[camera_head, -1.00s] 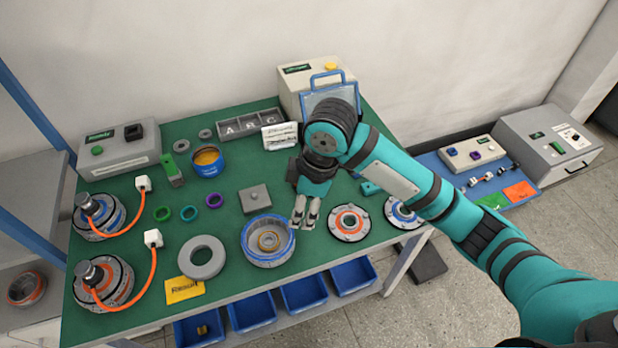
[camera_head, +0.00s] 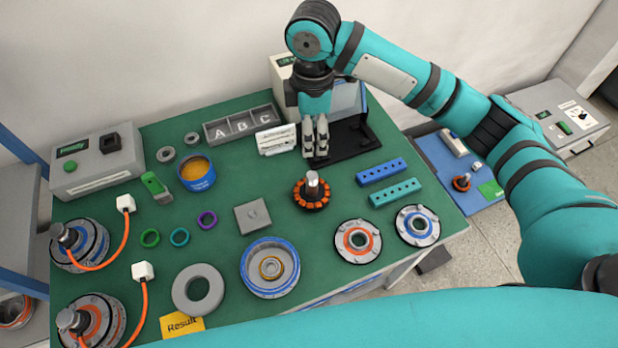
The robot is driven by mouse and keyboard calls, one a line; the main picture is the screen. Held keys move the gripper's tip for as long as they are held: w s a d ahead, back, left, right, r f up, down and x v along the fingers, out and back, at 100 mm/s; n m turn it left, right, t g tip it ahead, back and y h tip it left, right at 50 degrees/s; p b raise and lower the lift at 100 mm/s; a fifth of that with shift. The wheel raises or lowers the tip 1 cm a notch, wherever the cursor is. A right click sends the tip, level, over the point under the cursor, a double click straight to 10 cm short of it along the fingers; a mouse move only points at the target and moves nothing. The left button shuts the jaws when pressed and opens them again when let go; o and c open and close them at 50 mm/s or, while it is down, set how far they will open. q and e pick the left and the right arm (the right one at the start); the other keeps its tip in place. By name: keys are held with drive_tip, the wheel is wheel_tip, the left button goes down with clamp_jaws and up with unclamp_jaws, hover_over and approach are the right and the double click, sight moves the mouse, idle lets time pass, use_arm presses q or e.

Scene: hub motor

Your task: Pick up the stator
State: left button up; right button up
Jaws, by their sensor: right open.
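The stator (camera_head: 311,195) stands on the green table mat, right of the middle. It has a ring of orange-copper windings and a silver shaft pointing up. My right gripper (camera_head: 315,155) points down above and behind the stator, beside the white labelled box. It is open and empty, apart from the stator. My left gripper is not in view; a teal arm link crosses the bottom edge of the picture.
A blue-rimmed round housing (camera_head: 270,292) and a grey square block (camera_head: 251,218) lie left of the stator. Blue (camera_head: 381,171) and teal (camera_head: 395,192) bars lie to its right. An orange-ringed cover (camera_head: 358,240) is in front. A black stand (camera_head: 350,143) is behind.

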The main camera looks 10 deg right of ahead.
drive_tip(key=p, duration=0.1)
hover_over(313, 175)
drive_tip(key=f, duration=0.7)
drive_tip(key=shift+s+a, duration=0.1)
drive_tip(key=shift+s, duration=0.3)
drive_tip(key=f, duration=0.3)
drive_tip(key=shift+w+p, duration=0.2)
drive_tip(key=shift+p, duration=0.2)
drive_tip(key=shift+f+p, duration=0.3)
drive_tip(key=shift+f, duration=0.5)
drive_tip(key=f, duration=0.2)
drive_tip(key=f+p, duration=0.1)
drive_tip(key=shift+w+f, duration=0.2)
drive_tip(key=shift+f, duration=0.6)
clamp_jaws()
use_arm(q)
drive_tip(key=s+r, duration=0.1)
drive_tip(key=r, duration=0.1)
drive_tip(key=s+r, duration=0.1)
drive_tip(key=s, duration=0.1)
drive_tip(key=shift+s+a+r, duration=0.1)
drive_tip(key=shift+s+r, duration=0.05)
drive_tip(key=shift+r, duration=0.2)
use_arm(e)
drive_tip(key=shift+w, duration=0.1)
